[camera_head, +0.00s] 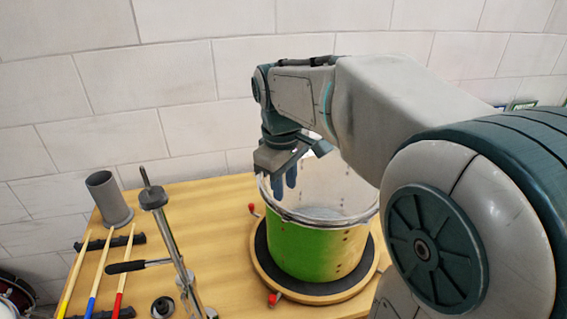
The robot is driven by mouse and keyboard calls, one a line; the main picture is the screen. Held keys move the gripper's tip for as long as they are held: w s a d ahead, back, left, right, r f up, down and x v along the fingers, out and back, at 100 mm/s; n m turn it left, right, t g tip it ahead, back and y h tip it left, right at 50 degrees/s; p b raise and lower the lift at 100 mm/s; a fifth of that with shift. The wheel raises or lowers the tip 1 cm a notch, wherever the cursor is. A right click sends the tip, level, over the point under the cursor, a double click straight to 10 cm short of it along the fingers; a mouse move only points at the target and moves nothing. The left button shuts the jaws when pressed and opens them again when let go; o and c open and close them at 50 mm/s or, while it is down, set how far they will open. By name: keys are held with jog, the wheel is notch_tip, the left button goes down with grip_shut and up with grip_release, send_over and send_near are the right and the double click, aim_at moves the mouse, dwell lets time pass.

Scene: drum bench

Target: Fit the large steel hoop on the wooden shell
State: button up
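The wooden shell (311,255) is a green and yellow drum cylinder, standing upright with its open top up. A grey metal ring, seemingly the large steel hoop (318,222), runs around its top rim; I cannot tell whether it is seated evenly. My gripper (284,182) points down at the left part of the opening. Its two blue fingers are a little apart, with nothing visible between them. Their tips show against the pale inside wall.
The shell stands on a round dark-topped base (262,262) with red-knobbed handles. On the wooden bench (220,205) to the left are a metal stand (171,235), a grey cup (108,200), several coloured sticks (100,270) and a black-handled tool (128,267). A tiled wall is behind.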

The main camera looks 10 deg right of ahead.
notch_tip(320, 180, up, 6)
jog(key=s+d+f+m+t, duration=0.2)
jog(key=s+f+m, duration=0.5)
jog(key=s+f, duration=0.5)
jog(key=shift+s+d+f+m+t+y, duration=0.2)
jog(key=shift+s+m+t+y, duration=0.15)
jog(key=shift+s, duration=0.25)
